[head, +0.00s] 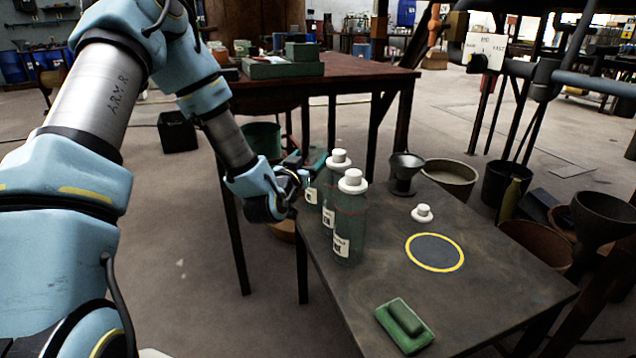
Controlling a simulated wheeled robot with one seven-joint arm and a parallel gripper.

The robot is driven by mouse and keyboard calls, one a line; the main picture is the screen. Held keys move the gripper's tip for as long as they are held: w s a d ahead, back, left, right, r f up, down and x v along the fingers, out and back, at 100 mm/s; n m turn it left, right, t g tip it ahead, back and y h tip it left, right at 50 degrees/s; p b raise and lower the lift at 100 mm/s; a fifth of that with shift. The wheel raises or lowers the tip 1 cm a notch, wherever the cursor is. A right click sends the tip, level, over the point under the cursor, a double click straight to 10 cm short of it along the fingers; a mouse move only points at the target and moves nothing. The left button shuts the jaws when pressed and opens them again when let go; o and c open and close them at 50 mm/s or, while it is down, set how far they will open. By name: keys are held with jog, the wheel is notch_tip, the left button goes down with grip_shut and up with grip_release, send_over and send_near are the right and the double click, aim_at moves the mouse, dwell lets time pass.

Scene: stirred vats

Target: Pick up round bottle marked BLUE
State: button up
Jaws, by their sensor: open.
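Several bottles stand upright in a row at the table's left edge. The front bottle (350,225) is round, grey-green and translucent, with a white cap and a white label too small to read. A similar white-capped bottle (330,190) stands just behind it, partly hidden. Behind that, a smaller-looking bottle (311,192) with a pale blue cap and a white label shows beside my gripper. I cannot read which label says BLUE. My gripper (304,164) is open at that rear bottle; its fingers are partly hidden, and I cannot tell whether they surround it.
A larger table (345,80) stands behind. Buckets and pipework crowd the right. The table's front right is clear.

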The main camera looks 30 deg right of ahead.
aim_at(315, 152)
jog(key=shift+b+x, duration=0.4)
jog(key=shift+x, duration=2.55)
jog(key=shift+r, duration=0.15)
grip_shut()
